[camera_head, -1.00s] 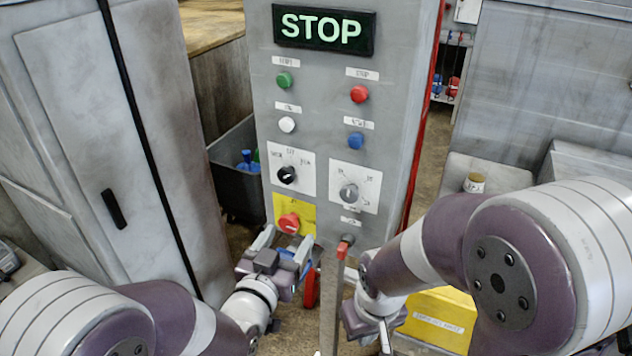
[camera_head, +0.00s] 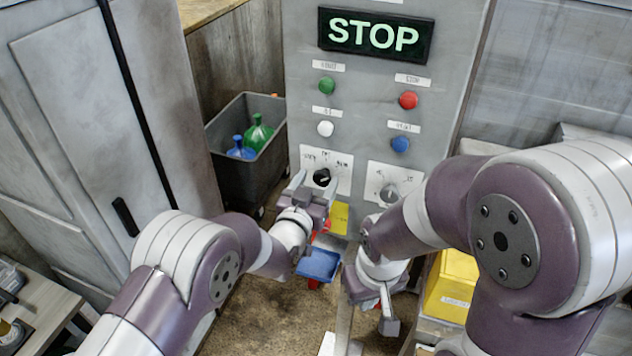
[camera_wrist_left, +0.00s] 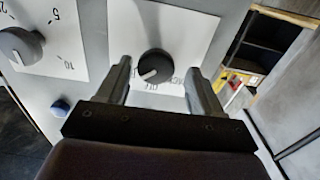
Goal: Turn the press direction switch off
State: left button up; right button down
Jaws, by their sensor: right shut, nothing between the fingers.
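The press direction switch, a black rotary knob (camera_head: 321,177) on a white label plate, is on the grey control panel (camera_head: 365,80). In the left wrist view the knob (camera_wrist_left: 153,66) shows from close up, with its white mark pointing to the lower left beside the lettering at the plate's lower edge. My left gripper (camera_head: 315,187) is open in front of it. In the left wrist view its fingers (camera_wrist_left: 158,82) stand on either side of the knob; I cannot tell whether they touch it. My right gripper (camera_head: 388,318) is shut and empty, low in front of the panel.
A lit STOP sign (camera_head: 375,35) tops the panel. Green (camera_head: 327,85), red (camera_head: 408,100), white (camera_head: 325,129) and blue (camera_head: 400,144) buttons sit above the switch. A grey dial knob (camera_head: 390,192) is to its right. A dark bin (camera_head: 243,180) with bottles stands left of the panel.

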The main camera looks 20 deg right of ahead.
pick_arm(q)
jog(key=c, duration=0.5)
jog(key=shift+s+d, duration=0.1)
jog(key=shift+d, duration=0.15)
jog(key=c, duration=0.3)
jog(key=shift+d, duration=0.1)
jog(key=shift+c, duration=0.2)
jog(key=shift+f+n+b, duration=0.1)
jog(key=shift+n+b, duration=0.3)
jog(key=shift+b, duration=0.45)
jog(key=n+b, duration=0.3)
jog(key=b, duration=0.2)
jog(key=n+b, duration=0.3)
jog(key=b, duration=0.2)
jog(key=shift+a+f+n, duration=0.1)
jog(key=shift+a+n, duration=0.1)
jog(key=shift+n, duration=0.2)
jog(key=shift+r+n+b, duration=0.25)
jog(key=shift+n+b, duration=0.95)
jog(key=shift+b, duration=0.4)
pick_arm(e)
notch_tip(320, 180, down, 15)
jog(key=shift+d, duration=0.25)
jog(key=shift+s+r, duration=0.1)
